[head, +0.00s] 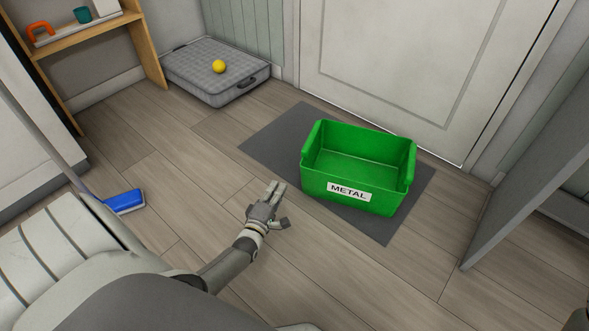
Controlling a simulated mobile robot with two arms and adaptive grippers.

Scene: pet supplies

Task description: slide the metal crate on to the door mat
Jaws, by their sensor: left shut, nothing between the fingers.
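The green metal crate (345,208) is an open box with a white "METAL" label, standing upright and empty. It stands over the dark grey door mat (275,138), with mat showing to its left and front right. Its front left corner is at the mat's near edge; I cannot tell if it overhangs slightly. My left gripper (279,200) is low over the floor, left of and nearer than the crate's front left corner. It is shut and empty, with a visible gap to the crate.
A door (400,70) stands behind the mat. A grey cushion (215,85) with a yellow ball (219,66) is at the back left. A wooden shelf (95,30) and a blue brush (125,202) are at left. A grey panel (530,160) stands at right. Floor before the mat is clear.

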